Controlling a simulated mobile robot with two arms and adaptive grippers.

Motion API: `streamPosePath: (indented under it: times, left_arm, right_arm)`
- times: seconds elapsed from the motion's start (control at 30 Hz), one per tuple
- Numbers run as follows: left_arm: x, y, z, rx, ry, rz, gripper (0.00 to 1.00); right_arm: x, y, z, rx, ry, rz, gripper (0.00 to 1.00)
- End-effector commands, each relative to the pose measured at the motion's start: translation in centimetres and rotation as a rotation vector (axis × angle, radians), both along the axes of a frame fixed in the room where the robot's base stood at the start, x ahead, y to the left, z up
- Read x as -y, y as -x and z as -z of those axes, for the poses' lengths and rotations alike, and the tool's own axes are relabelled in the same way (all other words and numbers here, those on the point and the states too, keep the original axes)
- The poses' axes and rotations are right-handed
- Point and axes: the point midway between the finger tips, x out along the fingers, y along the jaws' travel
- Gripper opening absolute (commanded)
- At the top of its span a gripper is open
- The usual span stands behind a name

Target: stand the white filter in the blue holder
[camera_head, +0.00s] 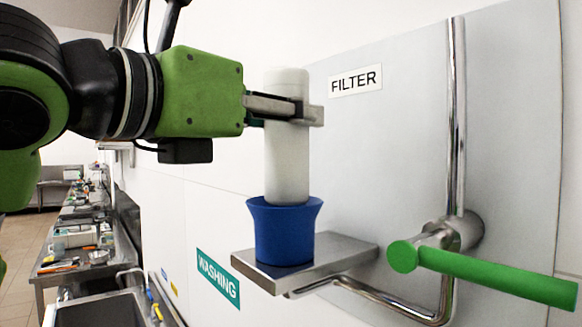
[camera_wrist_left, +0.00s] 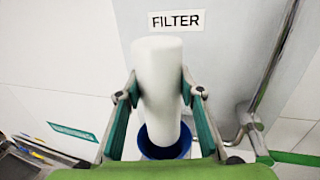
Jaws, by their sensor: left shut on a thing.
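The white filter (camera_head: 287,165) is an upright white cylinder, and it also fills the middle of the left wrist view (camera_wrist_left: 160,85). My left gripper (camera_head: 290,110) is shut on its upper part, with a finger on either side in the left wrist view (camera_wrist_left: 160,92). The blue holder (camera_head: 284,232) is a flared cup standing on a metal shelf (camera_head: 345,253). The holder's blue rim shows around the filter in the left wrist view (camera_wrist_left: 180,148). My right gripper is not in view.
A wall panel with a FILTER label (camera_head: 355,80) stands close behind. A chrome pipe (camera_head: 457,120) and a green-handled valve (camera_head: 490,275) are right of the shelf. A WASHING sign (camera_head: 218,278) and a sink (camera_head: 100,310) are at lower left.

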Motion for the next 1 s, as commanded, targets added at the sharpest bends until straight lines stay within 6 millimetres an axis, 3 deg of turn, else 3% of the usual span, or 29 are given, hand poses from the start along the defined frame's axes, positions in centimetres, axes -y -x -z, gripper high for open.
streamPosePath:
  times: [0.23, 0.5, 0.9, 0.93, 0.97, 1.0]
  left_arm:
    - [0.0, 0.0, 2.5, 0.001, 0.001, 0.002, 0.01]
    - [0.0, 0.0, 5.6, 0.002, 0.001, 0.001, 0.01]
    - [0.0, 0.0, 6.1, 0.003, 0.003, 0.000, 0.01]
    - [0.0, 0.0, 6.1, 0.001, 0.001, 0.001, 0.43]
    - [0.0, 0.0, 6.1, 0.001, 0.001, 0.001, 0.50]
    - [0.0, 0.0, 6.1, 0.001, 0.001, 0.001, 0.52]
  right_arm:
    - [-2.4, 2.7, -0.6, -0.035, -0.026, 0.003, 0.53]
    - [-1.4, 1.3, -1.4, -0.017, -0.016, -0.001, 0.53]
    - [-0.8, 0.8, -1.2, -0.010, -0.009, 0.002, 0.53]
    - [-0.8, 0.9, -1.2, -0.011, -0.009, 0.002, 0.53]
    - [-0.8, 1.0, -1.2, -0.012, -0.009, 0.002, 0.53]
    - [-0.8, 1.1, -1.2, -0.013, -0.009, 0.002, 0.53]
